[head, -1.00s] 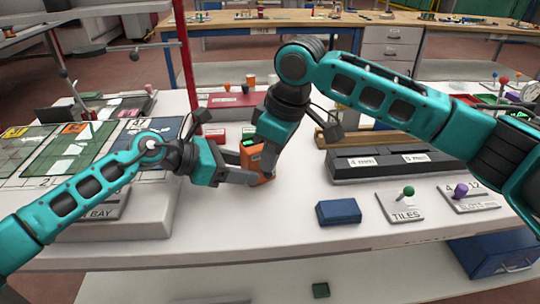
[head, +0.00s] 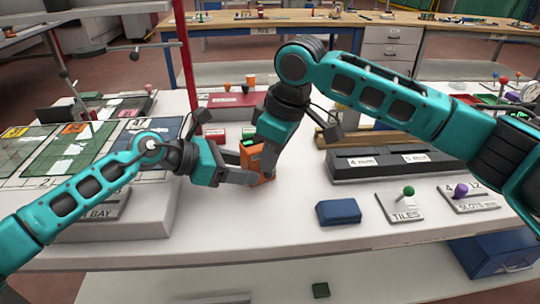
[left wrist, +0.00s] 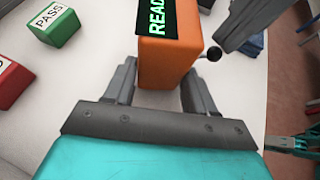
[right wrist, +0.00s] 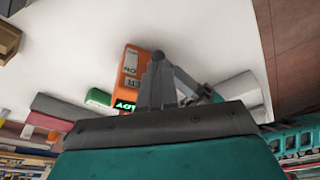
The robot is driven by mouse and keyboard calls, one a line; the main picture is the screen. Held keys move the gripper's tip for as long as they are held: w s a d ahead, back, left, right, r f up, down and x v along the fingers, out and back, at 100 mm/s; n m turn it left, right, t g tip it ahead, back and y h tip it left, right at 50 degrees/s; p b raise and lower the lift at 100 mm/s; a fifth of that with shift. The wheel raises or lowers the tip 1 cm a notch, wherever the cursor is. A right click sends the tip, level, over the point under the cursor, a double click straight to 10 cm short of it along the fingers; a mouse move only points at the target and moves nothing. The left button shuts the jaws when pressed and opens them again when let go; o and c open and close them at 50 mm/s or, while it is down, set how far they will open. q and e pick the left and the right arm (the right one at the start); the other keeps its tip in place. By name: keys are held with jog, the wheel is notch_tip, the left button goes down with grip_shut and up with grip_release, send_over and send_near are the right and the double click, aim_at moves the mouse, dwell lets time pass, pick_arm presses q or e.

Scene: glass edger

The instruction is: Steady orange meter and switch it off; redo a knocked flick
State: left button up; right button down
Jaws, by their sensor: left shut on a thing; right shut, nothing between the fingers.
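The orange meter (head: 252,161) stands upright on the white table, its green display lit with letters starting "READ" in the left wrist view (left wrist: 167,64). My left gripper (head: 254,180) is shut on the meter's lower body, one finger on each side. A small black-knobbed switch lever (left wrist: 214,53) sticks out of the meter's side. My right gripper (right wrist: 157,62) is shut and empty beside the meter on that side, its fingertips close to the lever. I cannot tell whether they touch it. The right fingers hide part of the meter in the head view.
A green PASS block (left wrist: 55,24) and a red block (left wrist: 12,82) sit near the meter. A blue block (head: 339,212) and the TILES plate (head: 405,214) with a green knob lie to the right. A dark slotted rack (head: 390,164) stands behind them. The table front is clear.

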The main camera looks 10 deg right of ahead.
jog(key=shift+f, duration=0.4)
jog(key=a+v, duration=0.1)
jog(key=v, duration=0.6)
dwell(0.4)
jog(key=shift+s+r, duration=0.1)
jog(key=shift+s, duration=0.05)
jog(key=shift+w+a+f, duration=0.35)
jog(key=shift+w+f, duration=0.4)
jog(key=shift+s+d+x, duration=0.1)
jog(key=shift+d+x, duration=0.05)
jog(key=shift+x, duration=0.65)
jog(key=shift+s+d+x, duration=0.1)
jog(key=shift+d+x, duration=0.05)
jog(key=shift+x, duration=0.6)
jog(key=shift+s+d+x, duration=0.1)
jog(key=shift+d+x, duration=0.1)
jog(key=shift+x, duration=0.6)
jog(key=shift+f, duration=0.1)
